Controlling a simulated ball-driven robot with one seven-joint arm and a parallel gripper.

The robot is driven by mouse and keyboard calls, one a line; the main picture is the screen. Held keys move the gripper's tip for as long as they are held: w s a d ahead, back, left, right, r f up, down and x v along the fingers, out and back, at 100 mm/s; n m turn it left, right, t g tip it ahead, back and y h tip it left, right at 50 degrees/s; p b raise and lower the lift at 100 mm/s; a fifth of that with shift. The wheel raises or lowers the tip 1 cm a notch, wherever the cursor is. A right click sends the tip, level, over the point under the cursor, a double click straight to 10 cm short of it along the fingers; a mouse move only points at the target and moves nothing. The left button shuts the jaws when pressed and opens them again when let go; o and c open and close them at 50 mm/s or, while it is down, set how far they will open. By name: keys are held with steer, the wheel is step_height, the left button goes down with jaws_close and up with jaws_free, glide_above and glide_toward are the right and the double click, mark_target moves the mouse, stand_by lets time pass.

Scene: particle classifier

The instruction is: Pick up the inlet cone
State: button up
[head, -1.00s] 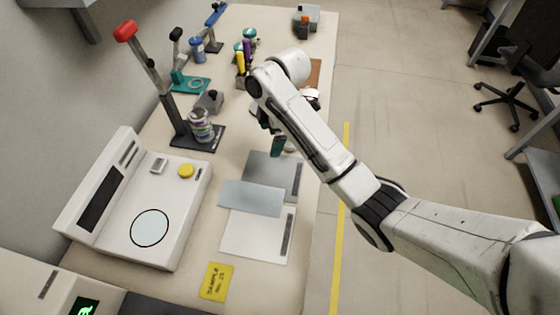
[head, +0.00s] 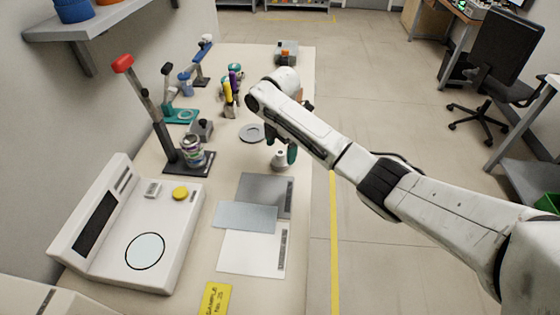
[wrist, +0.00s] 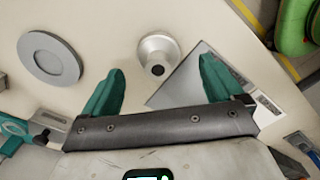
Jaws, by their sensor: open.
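The inlet cone (head: 280,159) is a small pale, round piece with a dark central hole, which shows in the wrist view (wrist: 158,52). It stands on the table near the right edge, just behind the grey plates. My gripper (head: 282,149) is over it, with green fingers spread. In the wrist view my gripper (wrist: 163,70) is open and empty. The cone appears between the fingertip directions and a little beyond them. I see no finger touching it. Its height below the fingers is hard to judge.
A flat grey ring (head: 251,133) lies left of the cone. Grey and white plates (head: 262,192) lie in front. The table's right edge is close.

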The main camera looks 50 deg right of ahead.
mark_target(280, 152)
step_height(280, 152, down, 5)
steer(key=shift+w+r, duration=0.1)
steer(key=shift+c, duration=0.3)
steer(key=c, duration=1.2)
